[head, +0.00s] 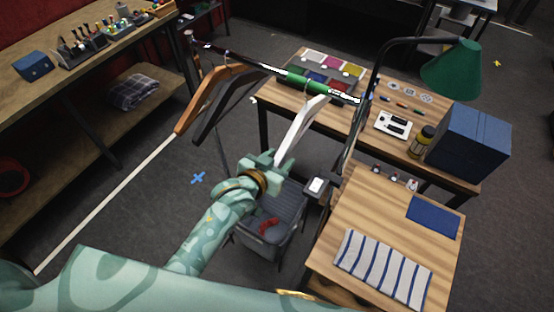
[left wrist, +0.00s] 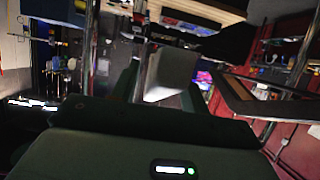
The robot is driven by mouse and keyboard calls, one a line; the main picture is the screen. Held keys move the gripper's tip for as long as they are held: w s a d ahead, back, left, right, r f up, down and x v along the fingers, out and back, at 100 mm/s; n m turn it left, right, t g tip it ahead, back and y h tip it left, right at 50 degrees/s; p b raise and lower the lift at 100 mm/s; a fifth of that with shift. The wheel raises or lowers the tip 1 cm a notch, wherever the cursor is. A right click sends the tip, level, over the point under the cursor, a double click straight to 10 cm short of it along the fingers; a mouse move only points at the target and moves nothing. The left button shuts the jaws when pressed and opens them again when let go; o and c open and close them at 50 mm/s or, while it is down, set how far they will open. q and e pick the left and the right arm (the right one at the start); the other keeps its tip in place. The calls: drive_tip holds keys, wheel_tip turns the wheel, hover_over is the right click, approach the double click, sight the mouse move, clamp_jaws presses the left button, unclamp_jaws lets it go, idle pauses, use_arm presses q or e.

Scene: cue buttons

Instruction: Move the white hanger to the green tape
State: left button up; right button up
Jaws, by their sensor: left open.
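The white hanger (head: 299,131) hangs from the dark rail (head: 255,66). Its upper end is beneath the green tape (head: 309,84) wrapped around the rail. My left gripper (head: 277,163) is open at the hanger's lower end, overlapping it in the head view; contact is not clear. In the left wrist view a pale block-like shape, probably the white hanger (left wrist: 172,72), is between or just beyond the open fingers. My right gripper is not in view.
A wooden hanger (head: 205,92) and a dark hanger (head: 222,103) hang further left on the rail. A desk (head: 400,158) with a green lamp (head: 452,68) and blue box (head: 470,142) stands right. A grey chair (head: 272,225) is below my gripper.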

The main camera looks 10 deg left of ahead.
use_arm(q)
drive_tip(key=v, duration=1.6)
drive_tip(key=s+a+f+g+y+b, duration=0.15)
drive_tip(key=s+f, duration=0.25)
drive_tip(key=f, duration=0.8)
drive_tip(key=s+a+f+g+b, duration=0.2)
drive_tip(key=s+f+b, duration=0.1)
drive_tip(key=f, duration=0.9)
drive_tip(key=s+a+f+g+y+b, duration=0.1)
drive_tip(key=s+a+f+g+b, duration=0.2)
drive_tip(key=f, duration=0.9)
drive_tip(key=s+a+f+g+b, duration=0.1)
drive_tip(key=s+f+b, duration=0.4)
drive_tip(key=f, duration=0.5)
drive_tip(key=s+a+f+g+y+b, duration=0.1)
drive_tip(key=s+a+f+g+b, duration=0.1)
drive_tip(key=s+f+b, duration=0.4)
drive_tip(key=s+a+f+g+y+b, duration=0.1)
drive_tip(key=s+f+g+b, duration=0.1)
drive_tip(key=s+f+b, duration=0.3)
drive_tip(key=s+f, duration=0.4)
drive_tip(key=f, duration=0.6)
drive_tip(key=shift+a+b, duration=0.3)
drive_tip(key=shift+a, duration=0.05)
